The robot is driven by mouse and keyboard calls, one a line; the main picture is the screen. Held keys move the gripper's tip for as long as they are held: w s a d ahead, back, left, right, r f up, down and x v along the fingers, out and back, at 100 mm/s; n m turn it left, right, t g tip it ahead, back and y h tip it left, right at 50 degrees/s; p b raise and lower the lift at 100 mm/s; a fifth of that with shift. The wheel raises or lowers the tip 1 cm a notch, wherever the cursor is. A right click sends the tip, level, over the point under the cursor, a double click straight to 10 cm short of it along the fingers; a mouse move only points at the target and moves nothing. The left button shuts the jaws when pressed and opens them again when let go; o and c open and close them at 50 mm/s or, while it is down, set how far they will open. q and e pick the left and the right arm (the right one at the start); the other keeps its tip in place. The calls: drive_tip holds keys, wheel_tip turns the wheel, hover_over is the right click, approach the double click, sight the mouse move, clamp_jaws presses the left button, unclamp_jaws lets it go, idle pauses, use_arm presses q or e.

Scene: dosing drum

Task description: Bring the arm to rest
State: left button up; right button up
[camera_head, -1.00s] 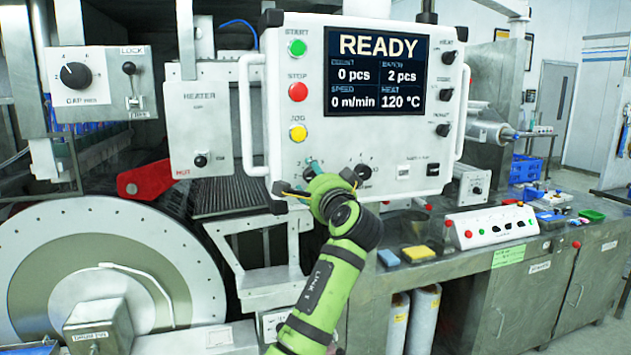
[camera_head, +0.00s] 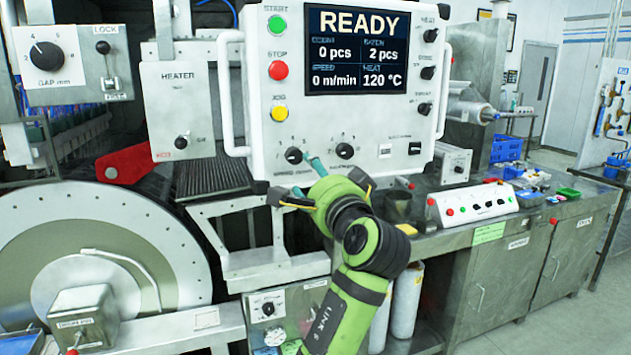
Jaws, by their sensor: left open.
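My left gripper (camera_head: 308,178), on a green and black arm, is in front of the lower part of the white control panel (camera_head: 262,110). Its teal fingertips show just right of and below the left black knob (camera_head: 293,155) and left of the right black knob (camera_head: 344,150). The jaws are open and I see nothing held between them. The gripper's body hides part of the panel's lower edge. The panel's screen (camera_head: 357,50) reads READY, 0 pcs, batch 2 pcs, 0 m/min and 120 °C. My right gripper is out of view.
A large drum (camera_head: 110,250) stands at the lower left, below a red lever (camera_head: 125,163) and the heater box (camera_head: 180,110). A steel bench (camera_head: 480,240) at the right bears a white switch box (camera_head: 470,205). Open floor (camera_head: 570,325) lies at the far right.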

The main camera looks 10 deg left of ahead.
use_arm(q)
drive_tip(key=shift+s+d, duration=0.15)
drive_tip(key=shift+s, duration=0.15)
